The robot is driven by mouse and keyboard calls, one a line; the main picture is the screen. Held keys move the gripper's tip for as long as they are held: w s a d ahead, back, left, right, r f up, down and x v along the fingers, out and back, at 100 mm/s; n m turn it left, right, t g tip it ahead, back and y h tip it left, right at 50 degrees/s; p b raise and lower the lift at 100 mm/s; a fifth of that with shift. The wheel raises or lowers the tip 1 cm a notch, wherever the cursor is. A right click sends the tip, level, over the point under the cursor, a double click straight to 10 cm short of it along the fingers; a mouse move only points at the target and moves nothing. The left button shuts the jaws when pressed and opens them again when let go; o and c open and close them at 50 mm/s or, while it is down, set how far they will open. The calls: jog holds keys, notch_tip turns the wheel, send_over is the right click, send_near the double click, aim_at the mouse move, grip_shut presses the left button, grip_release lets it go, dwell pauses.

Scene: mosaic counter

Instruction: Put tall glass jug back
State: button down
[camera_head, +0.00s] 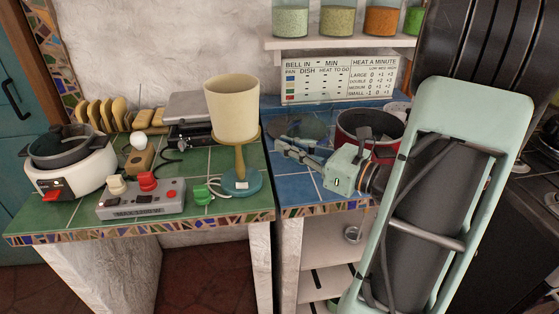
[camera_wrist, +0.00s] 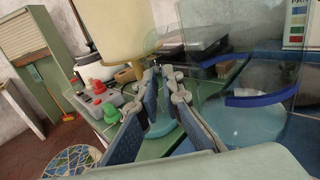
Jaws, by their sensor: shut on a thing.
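The tall glass jug (camera_wrist: 258,97) is clear, with blue bands, and fills the right of the wrist view. In the head view, a faint clear shape, which looks like the jug (camera_head: 299,127), shows above the blue tiles behind my gripper. My gripper (camera_head: 281,147) reaches in from the right, over the left part of the blue counter. In the wrist view, my gripper (camera_wrist: 165,75) has its two fingers close together beside the glass, shut on the jug. The exact contact, and whether the jug's base touches the counter, cannot be made out.
A cream lamp (camera_head: 233,110) stands close left of my gripper on the green counter (camera_head: 68,213). A red pot (camera_head: 369,128) stands right, behind my wrist. A control box (camera_head: 141,200) and white cooker (camera_head: 70,175) are further left. A jar shelf (camera_head: 340,43) hangs above.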

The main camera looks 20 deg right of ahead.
jog(key=shift+w+d+f+b, duration=0.15)
jog(key=shift+w+f, duration=0.25)
jog(key=shift+f, duration=0.6)
jog(key=shift+w+f+b, duration=0.2)
jog(key=shift+w+f, duration=0.25)
jog(key=shift+f, duration=0.5)
jog(key=shift+w+d+f+b, duration=0.15)
jog(key=shift+w+f, duration=0.25)
jog(key=shift+f, duration=0.6)
jog(key=shift+f, duration=0.25)
jog(key=c, duration=2.1)
grip_release()
jog(key=shift+r, duration=0.2)
jog(key=v, duration=1.2)
